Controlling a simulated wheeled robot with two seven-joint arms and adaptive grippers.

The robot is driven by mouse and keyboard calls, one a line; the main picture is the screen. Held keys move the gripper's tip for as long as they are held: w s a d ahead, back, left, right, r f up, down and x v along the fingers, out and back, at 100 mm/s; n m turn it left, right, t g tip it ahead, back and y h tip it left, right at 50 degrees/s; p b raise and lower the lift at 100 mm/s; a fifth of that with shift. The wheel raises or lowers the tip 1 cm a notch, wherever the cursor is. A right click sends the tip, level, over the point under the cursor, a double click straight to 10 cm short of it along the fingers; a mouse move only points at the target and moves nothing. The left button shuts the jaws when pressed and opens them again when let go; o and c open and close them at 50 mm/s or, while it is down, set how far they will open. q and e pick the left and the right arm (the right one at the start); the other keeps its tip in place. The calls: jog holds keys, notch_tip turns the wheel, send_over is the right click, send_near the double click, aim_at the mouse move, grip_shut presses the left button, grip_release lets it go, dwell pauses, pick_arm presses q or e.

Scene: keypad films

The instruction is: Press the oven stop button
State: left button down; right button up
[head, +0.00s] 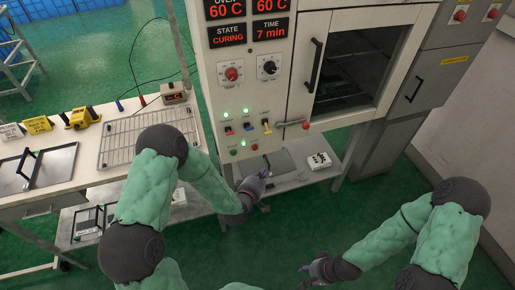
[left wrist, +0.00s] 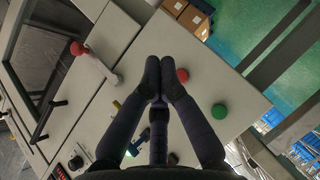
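The oven's white front panel (head: 222,108) carries a green button (head: 233,151) and a red button (head: 255,146) low down. No label is legible, but the red one looks like the stop button. In the left wrist view the red button (left wrist: 182,75) is just right of my fingertips, and the green button (left wrist: 219,111) is further right. My left gripper (head: 262,172) is below the buttons in the head view. In the left wrist view its fingers (left wrist: 160,68) are closed together and empty; contact cannot be told. My right gripper (head: 312,271) hangs low, away from the panel.
Switches (head: 248,127) and a red-knobbed latch (head: 305,125) stick out above and beside the buttons. The oven door (head: 352,70) is shut. A shelf (head: 290,170) with a plate lies below the panel. A bench with a wire rack (head: 130,135) stands left.

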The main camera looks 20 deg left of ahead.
aim_at(255, 148)
pick_arm(q)
jog(key=shift+w, duration=0.1)
jog(key=w+a+b, duration=0.1)
jog(key=w+a, duration=0.4)
jog(key=w, duration=0.2)
dwell(0.4)
jog(key=shift+w+b, duration=0.25)
jog(key=shift+b, duration=0.05)
dwell(1.2)
jog(key=shift+w+a, duration=0.15)
jog(key=shift+w+a+b, duration=0.25)
jog(key=shift+w+b, duration=0.1)
jog(key=shift+w, duration=0.05)
dwell(0.8)
jog(key=shift+s+d, duration=0.1)
jog(key=shift+s, duration=0.05)
dwell(0.3)
jog(key=shift+s+d, duration=0.4)
jog(key=shift+s, duration=0.2)
